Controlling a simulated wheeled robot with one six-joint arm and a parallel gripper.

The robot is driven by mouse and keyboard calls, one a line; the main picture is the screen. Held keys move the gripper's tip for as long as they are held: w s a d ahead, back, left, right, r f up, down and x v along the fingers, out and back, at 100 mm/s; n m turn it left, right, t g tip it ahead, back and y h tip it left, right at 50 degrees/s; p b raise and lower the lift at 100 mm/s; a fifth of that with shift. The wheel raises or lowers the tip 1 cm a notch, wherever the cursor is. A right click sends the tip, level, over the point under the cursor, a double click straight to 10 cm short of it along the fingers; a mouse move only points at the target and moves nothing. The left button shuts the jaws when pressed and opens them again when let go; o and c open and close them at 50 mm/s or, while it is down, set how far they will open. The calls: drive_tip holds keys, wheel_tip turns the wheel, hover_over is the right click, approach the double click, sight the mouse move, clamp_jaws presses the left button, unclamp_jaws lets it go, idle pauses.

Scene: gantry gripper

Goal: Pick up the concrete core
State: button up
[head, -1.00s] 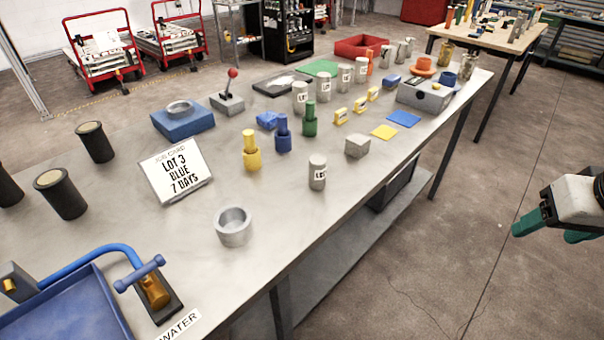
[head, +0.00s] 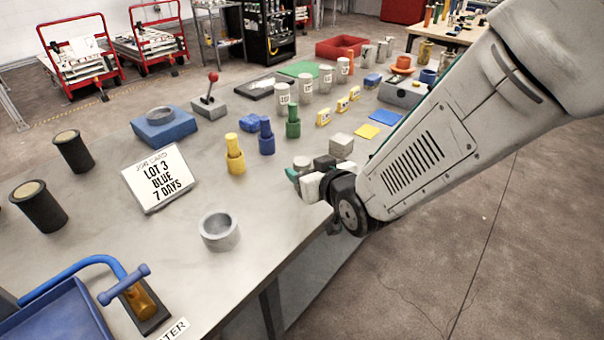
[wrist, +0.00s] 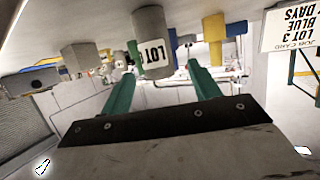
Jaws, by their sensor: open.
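The concrete core (head: 302,161) is a small grey cylinder on the near part of the bench. In the head view only its top shows clearly, with my gripper (head: 306,172) in front of it. In the wrist view the core (wrist: 145,24) appears upside down with a white LOT label. My gripper's green fingers (wrist: 160,72) are spread wide, and the core lines up with the space between their tips. Gaps show on both sides. I cannot tell whether the core's end is between the tips or just beyond them.
A grey block (head: 341,145) stands close to my gripper on the far side. Blue (head: 266,136) and yellow (head: 235,156) stepped pieces stand behind. A lot card (head: 158,178) and a grey cup (head: 219,231) are to the left. Several more labelled cylinders stand farther back.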

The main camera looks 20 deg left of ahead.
sight(298, 161)
drive_tip(key=x, duration=0.5)
drive_tip(key=shift+w+a, duration=0.15)
drive_tip(key=shift+w, duration=0.1)
drive_tip(key=shift+c, duration=0.3)
drive_tip(key=shift+r, duration=0.1)
drive_tip(key=c, duration=1.2)
drive_tip(key=shift+o, duration=0.2)
